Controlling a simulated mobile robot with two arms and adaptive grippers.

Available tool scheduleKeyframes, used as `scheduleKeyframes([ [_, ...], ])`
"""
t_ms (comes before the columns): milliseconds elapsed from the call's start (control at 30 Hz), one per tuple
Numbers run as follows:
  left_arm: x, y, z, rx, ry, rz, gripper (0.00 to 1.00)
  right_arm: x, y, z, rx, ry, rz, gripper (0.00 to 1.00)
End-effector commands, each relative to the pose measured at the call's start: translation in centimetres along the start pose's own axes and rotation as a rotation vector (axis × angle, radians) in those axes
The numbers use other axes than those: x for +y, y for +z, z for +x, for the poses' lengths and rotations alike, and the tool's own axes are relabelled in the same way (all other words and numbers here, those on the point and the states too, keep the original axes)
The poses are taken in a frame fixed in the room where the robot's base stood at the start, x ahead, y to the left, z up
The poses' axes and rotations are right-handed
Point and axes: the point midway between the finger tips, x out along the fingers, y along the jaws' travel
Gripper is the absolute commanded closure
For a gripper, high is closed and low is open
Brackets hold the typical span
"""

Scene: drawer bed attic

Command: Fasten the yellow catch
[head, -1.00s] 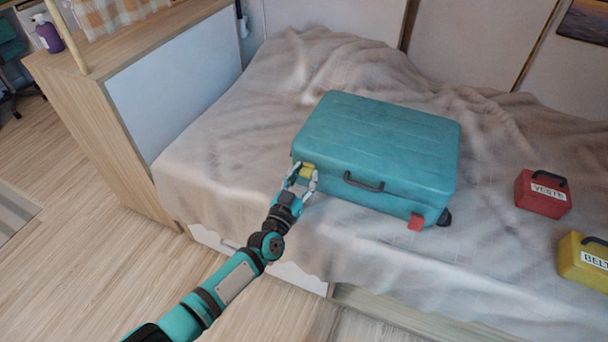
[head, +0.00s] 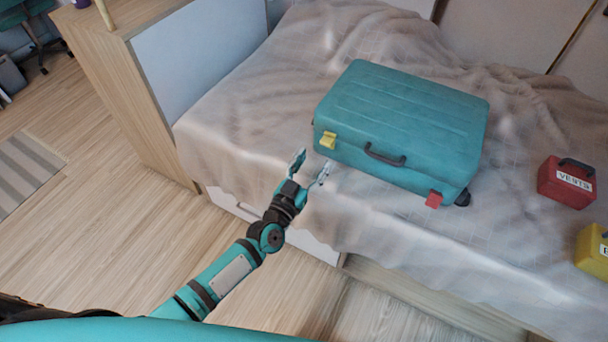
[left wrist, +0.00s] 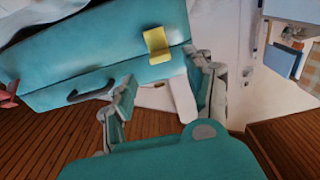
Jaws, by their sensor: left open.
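The teal suitcase (head: 400,118) lies flat with its lid down on the bed. The yellow catch (head: 328,140) is at the left end of its front side; it also shows in the left wrist view (left wrist: 157,45), where it lies against the suitcase side. I cannot tell if it is fastened. A red catch (head: 434,200) is at the right end of that side, and a dark handle (head: 384,156) is between them. My left gripper (head: 312,165) is open and empty, in front of and below the yellow catch, apart from it. My right gripper is not in view.
A red box (head: 566,182) labelled VESTS and a yellow box (head: 592,252) stand on the bed at the right. A wooden cabinet (head: 150,110) borders the bed on the left. The blanket (head: 250,130) left of the suitcase is clear.

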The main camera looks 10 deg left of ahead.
Motion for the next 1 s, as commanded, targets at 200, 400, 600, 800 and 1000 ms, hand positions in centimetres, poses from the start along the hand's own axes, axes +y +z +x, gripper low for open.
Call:
scheduleKeyframes([
  [200, 0.0, 0.0, -3.8, -0.001, 0.000, 0.001, 0.46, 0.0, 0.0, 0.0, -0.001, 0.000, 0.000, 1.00],
  [400, 0.0, 0.0, -5.0, 0.000, 0.000, 0.001, 0.46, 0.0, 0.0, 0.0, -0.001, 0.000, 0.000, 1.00],
  [600, 0.0, 0.0, -5.0, 0.000, 0.000, 0.001, 0.46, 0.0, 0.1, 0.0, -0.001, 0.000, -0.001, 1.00],
  [800, 0.0, 0.0, -5.0, 0.000, 0.000, 0.001, 0.46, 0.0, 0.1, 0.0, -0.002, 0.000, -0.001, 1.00],
  [1000, 0.1, 1.2, -5.3, -0.033, 0.010, 0.002, 0.46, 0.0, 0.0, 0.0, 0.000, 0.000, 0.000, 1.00],
])
